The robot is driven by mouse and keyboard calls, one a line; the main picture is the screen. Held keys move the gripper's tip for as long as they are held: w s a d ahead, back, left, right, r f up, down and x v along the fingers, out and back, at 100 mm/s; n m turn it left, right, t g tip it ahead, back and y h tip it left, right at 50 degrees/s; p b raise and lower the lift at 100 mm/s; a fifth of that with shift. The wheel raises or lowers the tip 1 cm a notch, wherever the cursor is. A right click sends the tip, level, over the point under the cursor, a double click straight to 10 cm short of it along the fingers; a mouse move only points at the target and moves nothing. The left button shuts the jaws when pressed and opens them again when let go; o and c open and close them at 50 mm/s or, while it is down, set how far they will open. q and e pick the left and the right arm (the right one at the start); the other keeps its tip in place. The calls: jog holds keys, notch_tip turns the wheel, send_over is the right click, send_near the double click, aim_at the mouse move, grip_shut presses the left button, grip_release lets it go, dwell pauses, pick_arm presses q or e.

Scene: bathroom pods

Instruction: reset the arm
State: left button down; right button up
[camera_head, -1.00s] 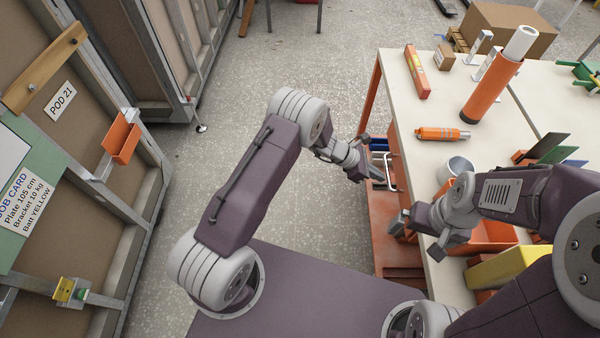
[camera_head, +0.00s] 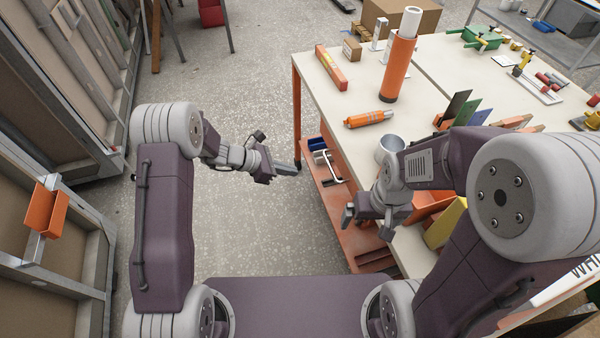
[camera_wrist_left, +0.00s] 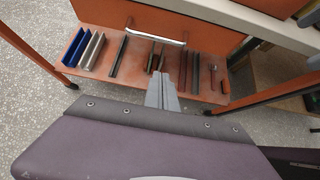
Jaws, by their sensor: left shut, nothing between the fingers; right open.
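My left arm comes in from the left in the head view, bent over the floor. Its gripper (camera_head: 284,170) is shut and empty, in the gap just left of the workbench. In the left wrist view the closed fingers (camera_wrist_left: 162,92) point toward the bench's lower shelf, apart from anything. My right gripper (camera_head: 367,214) is open and empty, low beside the bench's near left edge, with its arm folded in front of the bench.
A pod wall with an orange holder (camera_head: 45,209) stands left. Floor between is clear.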

pick_arm(q)
jog(key=shift+s+a+r, duration=0.2)
jog(key=shift+a, duration=0.15)
